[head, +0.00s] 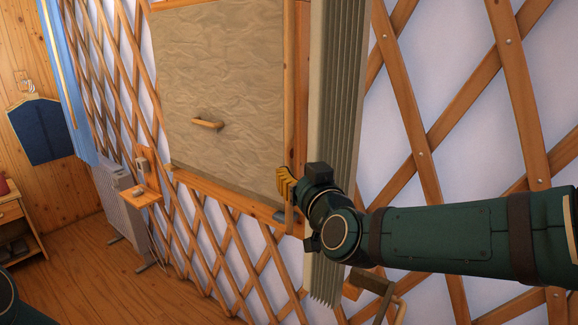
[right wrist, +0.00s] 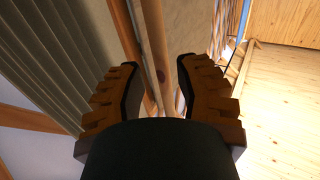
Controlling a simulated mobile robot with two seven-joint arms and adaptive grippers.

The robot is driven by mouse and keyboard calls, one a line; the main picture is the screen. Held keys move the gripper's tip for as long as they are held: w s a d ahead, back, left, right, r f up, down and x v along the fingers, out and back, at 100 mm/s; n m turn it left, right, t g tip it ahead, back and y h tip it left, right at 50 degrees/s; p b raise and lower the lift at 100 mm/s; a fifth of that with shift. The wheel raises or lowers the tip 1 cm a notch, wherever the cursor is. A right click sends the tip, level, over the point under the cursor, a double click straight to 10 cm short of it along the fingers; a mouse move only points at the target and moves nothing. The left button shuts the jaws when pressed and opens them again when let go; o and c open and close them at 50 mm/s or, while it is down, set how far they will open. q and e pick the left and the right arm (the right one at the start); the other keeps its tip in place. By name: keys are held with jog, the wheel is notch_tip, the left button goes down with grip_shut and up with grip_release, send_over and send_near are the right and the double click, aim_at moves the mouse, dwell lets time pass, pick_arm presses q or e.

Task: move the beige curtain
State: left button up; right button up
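The beige curtain (head: 335,110) is a narrow, pleated grey-beige strip. It hangs upright at the right side of the window-like panel in the head view. Its pleats also fill the left of the right wrist view (right wrist: 60,50). My right gripper (head: 285,186) is at the panel's lower right corner, just left of the curtain, with its wrist in front of the pleats. In the right wrist view its two orange-brown fingers (right wrist: 155,95) stand apart, with a wooden pole (right wrist: 155,45) showing in the gap. Contact with the pole cannot be told. My left gripper is out of view.
A beige textured panel (head: 225,70) with a wooden handle (head: 207,123) is set in a wooden frame. Lattice (head: 450,130) covers the wall on both sides. A small wooden shelf (head: 141,198) and a white radiator (head: 122,215) stand left. The wooden floor (head: 85,270) there is clear.

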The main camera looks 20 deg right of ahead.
aim_at(291, 166)
jog(key=shift+w+a, duration=0.2)
jog(key=shift+w, duration=2.45)
grip_shut()
